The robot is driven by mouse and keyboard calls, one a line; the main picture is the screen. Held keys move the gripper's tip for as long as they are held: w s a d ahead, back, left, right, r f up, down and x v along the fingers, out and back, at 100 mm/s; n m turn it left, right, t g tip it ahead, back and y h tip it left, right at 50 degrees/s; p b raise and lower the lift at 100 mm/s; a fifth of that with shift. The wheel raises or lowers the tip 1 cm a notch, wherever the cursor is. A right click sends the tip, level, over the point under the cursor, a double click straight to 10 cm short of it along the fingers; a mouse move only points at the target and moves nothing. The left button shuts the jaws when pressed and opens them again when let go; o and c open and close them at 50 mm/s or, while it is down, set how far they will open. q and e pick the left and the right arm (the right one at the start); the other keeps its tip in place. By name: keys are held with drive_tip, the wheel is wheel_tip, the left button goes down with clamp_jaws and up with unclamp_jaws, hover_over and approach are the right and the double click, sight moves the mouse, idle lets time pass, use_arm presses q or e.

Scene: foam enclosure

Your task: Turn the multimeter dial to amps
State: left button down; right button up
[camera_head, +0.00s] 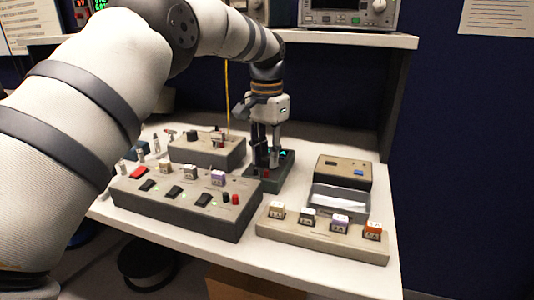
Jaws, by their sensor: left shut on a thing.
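The multimeter (262,184) is a small dark green-grey unit with a lit cyan patch. It lies on the white bench behind the switch box, near the middle of the picture. My left gripper (267,162) points straight down over it with its fingers close together at its face. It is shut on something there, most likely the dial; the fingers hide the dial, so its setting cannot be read. My right gripper is not in view.
A long switch box (185,205) with coloured cubes stands in front. A smaller control box (207,149) stands behind left. A cube rack (320,236) and a box with a clear tray (343,181) are at right. A shelf (340,40) holds instruments above.

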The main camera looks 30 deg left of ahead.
sight(267, 158)
use_arm(q)
drive_tip(key=c, duration=1.3)
unclamp_jaws()
drive_tip(key=shift+c, duration=0.2)
wheel_tip(267, 158, up, 8)
drive_tip(key=shift+f, duration=0.2)
